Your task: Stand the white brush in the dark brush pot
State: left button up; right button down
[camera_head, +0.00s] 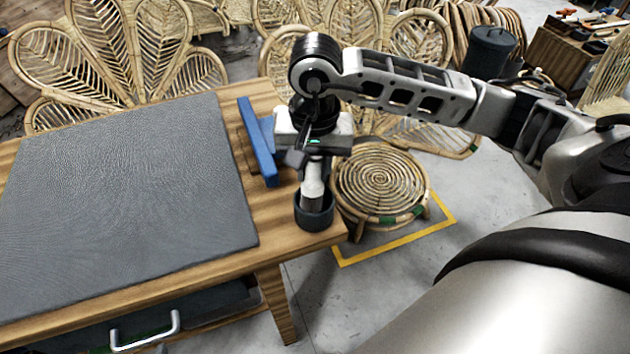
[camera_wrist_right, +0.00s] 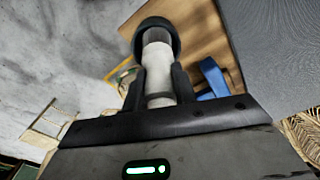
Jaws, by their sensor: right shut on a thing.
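The white brush (camera_head: 313,180) is upright above the dark brush pot (camera_head: 314,216), its lower end at or inside the pot's mouth. The pot stands at the table's right front corner. My right gripper (camera_head: 309,160) is shut on the brush from above. In the right wrist view the brush (camera_wrist_right: 158,72) lies between the two dark fingers (camera_wrist_right: 159,88), and its far end meets the dark ring of the pot (camera_wrist_right: 153,24). I cannot tell whether the brush touches the pot's bottom. My left gripper is not in view.
A blue bracket-like object (camera_head: 257,142) lies close left of the gripper on the wooden table (camera_head: 283,235). A grey mat (camera_head: 120,190) covers most of the tabletop. A round rattan stool (camera_head: 380,180) stands on the floor to the right.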

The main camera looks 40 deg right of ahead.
jog(key=shift+s+a+f+g, duration=0.2)
jog(key=shift+s+f, duration=0.2)
jog(key=shift+f, duration=0.15)
jog(key=shift+s+a+f+g, duration=0.1)
jog(key=shift+s+a+f, duration=0.1)
jog(key=shift+s+f, duration=0.25)
jog(key=c, duration=1.4)
grip_release()
jog(key=shift+w+f, duration=0.15)
jog(key=shift+f, duration=0.05)
jog(key=o, duration=0.3)
jog(key=shift+w+f, duration=0.1)
jog(key=shift+w, duration=0.1)
jog(key=shift+r, duration=0.25)
notch_tip(320, 180, up, 12)
jog(key=shift+d+r, duration=0.1)
jog(key=shift+d, duration=0.05)
